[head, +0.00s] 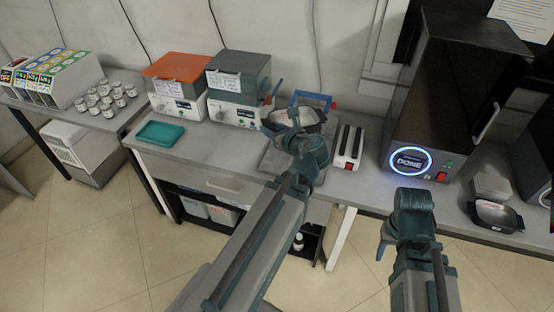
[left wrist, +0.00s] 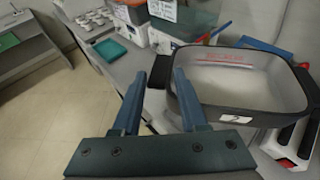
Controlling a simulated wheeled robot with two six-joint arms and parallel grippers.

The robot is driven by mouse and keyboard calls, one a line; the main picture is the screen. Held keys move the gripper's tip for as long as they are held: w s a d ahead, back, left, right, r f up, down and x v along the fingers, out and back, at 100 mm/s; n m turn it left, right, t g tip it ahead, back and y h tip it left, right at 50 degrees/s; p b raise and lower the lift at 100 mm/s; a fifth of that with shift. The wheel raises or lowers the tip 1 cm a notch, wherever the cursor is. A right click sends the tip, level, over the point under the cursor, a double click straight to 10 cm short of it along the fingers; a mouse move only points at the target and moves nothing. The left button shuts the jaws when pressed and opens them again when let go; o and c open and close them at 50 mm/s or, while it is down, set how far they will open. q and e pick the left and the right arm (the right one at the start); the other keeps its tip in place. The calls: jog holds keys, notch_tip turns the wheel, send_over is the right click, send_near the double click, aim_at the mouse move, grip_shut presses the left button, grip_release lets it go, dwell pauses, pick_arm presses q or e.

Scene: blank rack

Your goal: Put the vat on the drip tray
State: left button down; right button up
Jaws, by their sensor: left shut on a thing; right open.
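The vat (head: 312,117) is a pale grey basin with a dark rim and side handles. It is at the middle of the bench in the head view and fills the right of the left wrist view (left wrist: 245,85). My left gripper (left wrist: 160,85) is shut on the vat's left handle, with a finger on each side. In the head view my left gripper (head: 278,118) partly hides the vat. I cannot tell whether the vat's base touches anything. A shallow teal tray (head: 161,133) lies empty at the bench's left end. My right gripper (head: 383,247) is open and empty before the bench.
Two boxy devices (head: 175,108) (head: 234,112), one orange-lidded, stand behind the teal tray. A white device with a red switch (head: 347,148) stands right of the vat. Bench (head: 205,147) is bare beside the teal tray.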

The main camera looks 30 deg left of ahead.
pick_arm(q)
jog(key=w+d+f+n+g+b, duration=0.1)
jog(key=w+d+f+b, duration=0.1)
jog(key=d+f+b, duration=0.6)
jog(key=w+d+f+n+g+b, duration=0.1)
jog(key=d+f+b, duration=0.4)
jog(key=f+b, duration=0.75)
jog(key=shift+y, duration=0.4)
jog(key=w+a, duration=0.2)
jog(key=a, duration=0.3)
jog(key=w+a+f, duration=0.1)
jog(key=w+a, duration=0.1)
jog(key=a, duration=0.3)
jog(key=w+a+b, duration=0.1)
jog(key=w+a, duration=0.1)
jog(key=a, duration=0.3)
jog(key=shift+f, duration=0.4)
notch_tip(320, 180, down, 4)
jog(key=b, duration=0.4)
jog(key=shift+r, duration=0.25)
jog(key=shift+c, duration=2.2)
grip_release()
